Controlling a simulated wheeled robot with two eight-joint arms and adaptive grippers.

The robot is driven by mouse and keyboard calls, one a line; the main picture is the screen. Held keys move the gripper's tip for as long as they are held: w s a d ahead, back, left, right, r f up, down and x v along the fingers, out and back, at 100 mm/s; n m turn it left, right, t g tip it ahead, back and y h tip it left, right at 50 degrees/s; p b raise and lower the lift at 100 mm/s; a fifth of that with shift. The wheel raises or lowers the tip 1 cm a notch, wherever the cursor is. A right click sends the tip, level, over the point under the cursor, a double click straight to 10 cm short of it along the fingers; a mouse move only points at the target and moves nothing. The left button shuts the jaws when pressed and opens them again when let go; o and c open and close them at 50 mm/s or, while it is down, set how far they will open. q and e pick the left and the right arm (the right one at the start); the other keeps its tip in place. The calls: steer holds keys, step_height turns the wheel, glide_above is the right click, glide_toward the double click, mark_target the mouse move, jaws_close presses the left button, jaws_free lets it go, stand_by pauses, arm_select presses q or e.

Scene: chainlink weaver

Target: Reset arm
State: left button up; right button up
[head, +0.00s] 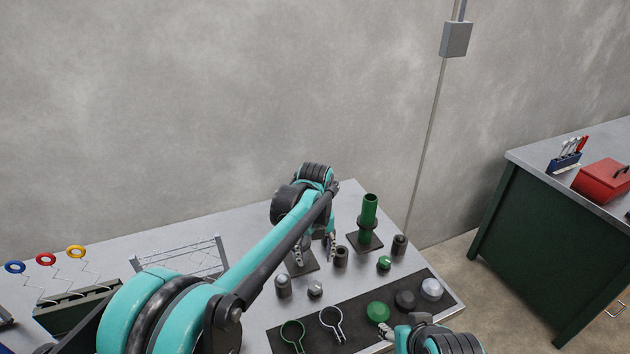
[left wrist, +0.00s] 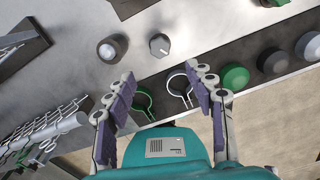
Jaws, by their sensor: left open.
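My left arm reaches across the workbench (head: 240,215), and its gripper (head: 318,248) points down over the middle of the bench. In the left wrist view the two fingers of this gripper (left wrist: 163,105) are spread apart with nothing between them. A green ring clamp (head: 292,334) and a pale ring clamp (head: 331,321) lie on a dark mat (head: 365,328). In the left wrist view the green clamp (left wrist: 145,103) and the pale clamp (left wrist: 179,84) show beyond the open fingers. My right gripper (head: 388,334) is partly visible at the bottom edge; its jaw state is unclear.
A green post (head: 369,212) stands upright on a dark square base. Small grey cylinders and knobs (head: 283,286) stand nearby. A green cap (head: 377,312), dark cap (head: 405,300) and pale cap (head: 431,289) sit on the mat.

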arm_select(q)
steer(key=s+a+r+n+t, duration=0.3)
steer(key=s+a+r+n, duration=0.2)
steer(key=s+a+n, duration=0.85)
steer(key=s+a+f+n+t, duration=0.2)
steer(key=s+n, duration=0.2)
steer(key=n, duration=0.6)
steer(key=s+a+f+n+t+b, duration=0.1)
steer(key=s+n, duration=0.3)
steer(key=n, duration=0.6)
steer(key=shift+s+a+f+n+t, duration=0.15)
steer(key=shift+a+f+n+t, duration=0.2)
steer(key=shift+a+f+t, duration=0.3)
